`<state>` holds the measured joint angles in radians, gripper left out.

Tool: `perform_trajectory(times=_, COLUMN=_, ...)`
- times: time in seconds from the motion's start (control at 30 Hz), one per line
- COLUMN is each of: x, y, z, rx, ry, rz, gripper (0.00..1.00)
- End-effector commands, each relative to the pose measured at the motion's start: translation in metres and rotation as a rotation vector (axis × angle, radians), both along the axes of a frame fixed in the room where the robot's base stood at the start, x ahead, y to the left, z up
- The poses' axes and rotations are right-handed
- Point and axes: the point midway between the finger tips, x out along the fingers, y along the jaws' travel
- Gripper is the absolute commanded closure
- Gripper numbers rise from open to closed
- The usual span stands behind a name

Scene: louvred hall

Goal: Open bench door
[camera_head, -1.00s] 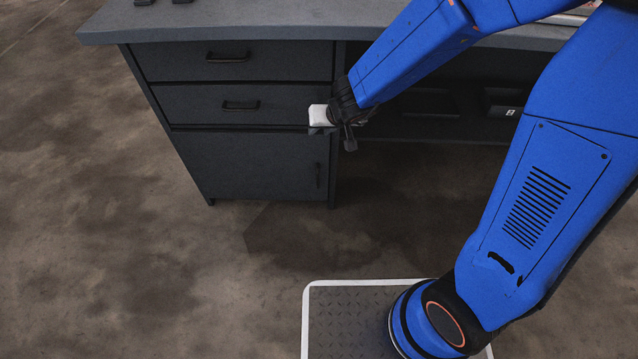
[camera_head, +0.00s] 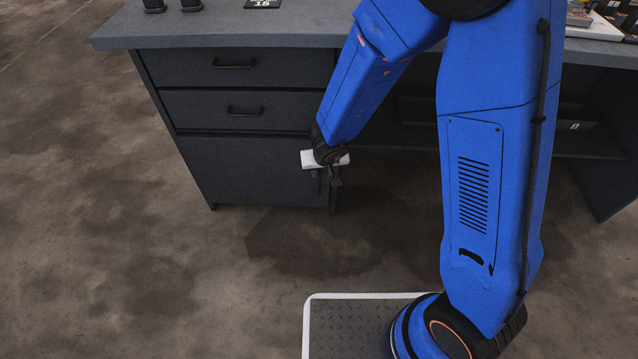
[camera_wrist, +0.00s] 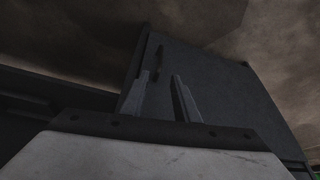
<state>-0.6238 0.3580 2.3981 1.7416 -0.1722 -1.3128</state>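The bench door (camera_head: 250,170) is a dark grey panel below two drawers and looks closed. It also shows in the wrist view (camera_wrist: 220,95). Its slim dark upright handle (camera_wrist: 156,64) is near the door's edge in the wrist view, just beyond the fingertips and roughly in line with the gap between them. In the head view my gripper, with its white housing, covers the handle area. My gripper (camera_head: 328,180) is in front of the door's upper right part. In the wrist view its two fingers (camera_wrist: 161,78) stand apart with nothing between them.
Two drawers with bar handles, the upper (camera_head: 232,66) and the lower (camera_head: 238,108), sit above the door. The bench top (camera_head: 215,35) overhangs them and bears small items. The floor (camera_head: 110,230) in front and to the left is clear.

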Motion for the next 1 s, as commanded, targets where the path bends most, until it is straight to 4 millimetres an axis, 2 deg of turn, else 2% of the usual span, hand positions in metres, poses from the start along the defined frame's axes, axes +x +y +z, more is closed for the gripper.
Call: perform_trajectory(times=1.0, x=0.028, y=0.004, z=-0.069, rx=-0.002, ry=0.001, rz=0.000, gripper=0.72)
